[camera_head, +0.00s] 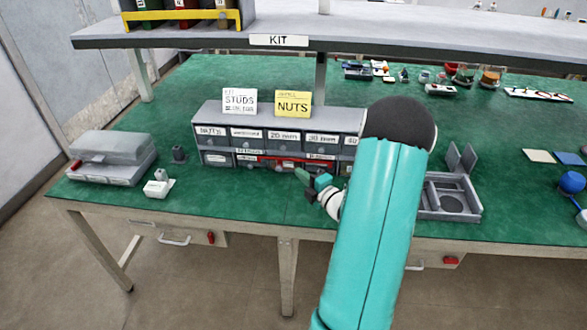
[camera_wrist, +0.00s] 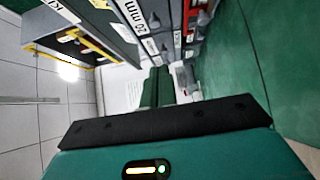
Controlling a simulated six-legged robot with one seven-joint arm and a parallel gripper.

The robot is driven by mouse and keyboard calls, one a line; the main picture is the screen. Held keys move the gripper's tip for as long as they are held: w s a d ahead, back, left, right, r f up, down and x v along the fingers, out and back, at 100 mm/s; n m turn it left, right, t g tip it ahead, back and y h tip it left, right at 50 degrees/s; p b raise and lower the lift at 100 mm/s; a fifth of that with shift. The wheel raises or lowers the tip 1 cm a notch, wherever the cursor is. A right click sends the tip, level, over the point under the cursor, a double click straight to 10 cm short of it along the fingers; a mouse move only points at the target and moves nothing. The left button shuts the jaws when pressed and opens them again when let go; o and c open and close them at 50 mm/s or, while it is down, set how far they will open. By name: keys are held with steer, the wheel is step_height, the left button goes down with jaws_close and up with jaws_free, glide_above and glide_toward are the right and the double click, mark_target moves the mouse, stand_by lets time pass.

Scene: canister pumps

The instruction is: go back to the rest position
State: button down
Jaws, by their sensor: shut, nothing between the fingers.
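My arm reaches up from the bottom of the head view and bends down toward the bench. My gripper (camera_head: 302,176) is in front of the grey drawer cabinet (camera_head: 210,112), near its lower row and a red strip (camera_head: 285,160). In the wrist view my gripper (camera_wrist: 157,85) shows its two dark green fingers together, with nothing held. The cabinet's labelled drawer fronts (camera_wrist: 160,35) appear turned on their side there. Whether the fingers touch the cabinet cannot be told. My arm hides the cabinet's right end.
A green bench (camera_head: 115,195) carries a grey case (camera_head: 110,155) and small white block (camera_head: 158,186) at left. A grey open box (camera_head: 448,207) stands right of my arm. A shelf (camera_head: 180,36) labelled KIT overhangs the back. STUDS (camera_head: 240,101) and NUTS (camera_head: 292,104) cards top the cabinet.

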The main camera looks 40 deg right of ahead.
steer(key=shift+s+a, duration=0.1)
steer(key=shift+s, duration=0.7)
steer(key=w+a+r+m+g+h, duration=0.1)
steer(key=w+a+r+m+g, duration=0.25)
steer(key=a+r, duration=0.4)
steer(key=w+a+r+m+g+h, duration=0.1)
steer(key=w+a+r+m+g, duration=0.1)
steer(key=a+r+m+g, duration=0.4)
steer(key=s+a+r+m+g+y, duration=0.1)
steer(key=s+a+r+m+y, duration=0.1)
steer(key=s+a, duration=0.7)
steer(key=s+a+r+m+g+y, duration=0.1)
steer(key=s+a+m, duration=0.4)
steer(key=s+a, duration=0.5)
steer(key=a+r+y, duration=0.1)
steer(key=a+r, duration=0.1)
steer(key=a, duration=0.4)
steer(key=shift+r+g, duration=0.35)
steer(key=shift+r, duration=0.05)
steer(key=shift+s, duration=0.1)
